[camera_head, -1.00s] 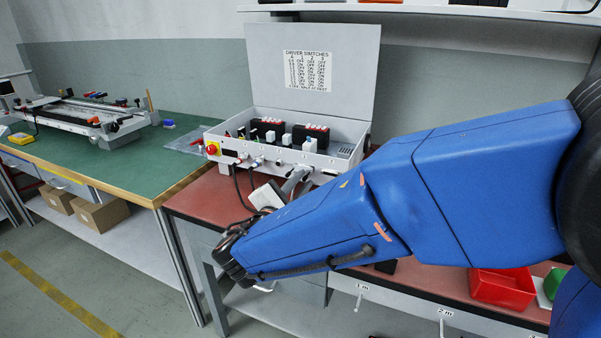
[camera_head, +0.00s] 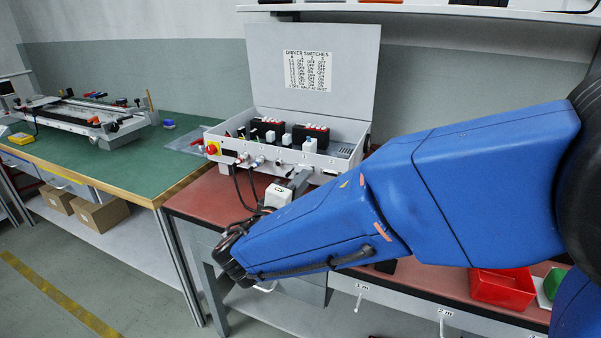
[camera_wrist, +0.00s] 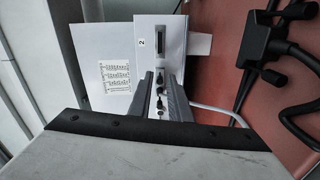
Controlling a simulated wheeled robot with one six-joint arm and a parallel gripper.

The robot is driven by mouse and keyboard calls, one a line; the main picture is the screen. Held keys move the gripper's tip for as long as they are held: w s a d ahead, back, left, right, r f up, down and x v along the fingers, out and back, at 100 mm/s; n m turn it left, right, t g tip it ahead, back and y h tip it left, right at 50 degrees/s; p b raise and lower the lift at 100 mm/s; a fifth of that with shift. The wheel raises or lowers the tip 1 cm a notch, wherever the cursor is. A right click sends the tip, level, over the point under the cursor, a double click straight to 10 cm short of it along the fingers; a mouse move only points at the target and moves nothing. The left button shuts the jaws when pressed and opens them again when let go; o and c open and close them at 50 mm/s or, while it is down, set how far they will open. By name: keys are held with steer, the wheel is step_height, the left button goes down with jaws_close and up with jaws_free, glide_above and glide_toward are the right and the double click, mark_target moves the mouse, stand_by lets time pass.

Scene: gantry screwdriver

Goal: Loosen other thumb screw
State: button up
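The open grey control box (camera_head: 345,165) stands on the red bench, with several small knobs and connectors along its front face. In the wrist view, its pale panel (camera_wrist: 146,35) bears a "2" and a dark slot. Several small dark knobs (camera_wrist: 161,88) sit in a row there; which are thumb screws I cannot tell. My gripper (camera_wrist: 159,76) has its two grey fingers apart, one on each side of this row. I see no finger clearly closed on a knob. In the head view my gripper (camera_head: 300,180) is in front of the box, partly hidden by my wrist.
The raised lid (camera_head: 312,70) with a switch table stands behind the box. Black cables (camera_head: 240,190) hang at its front left; a black cabled device (camera_wrist: 270,45) lies on the bench. A red bin (camera_head: 500,287) is at right.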

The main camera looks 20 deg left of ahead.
steer(key=m, duration=0.6)
steer(key=shift+m, duration=0.3)
steer(key=m, duration=0.6)
steer(key=shift+m, duration=0.3)
jaws_close()
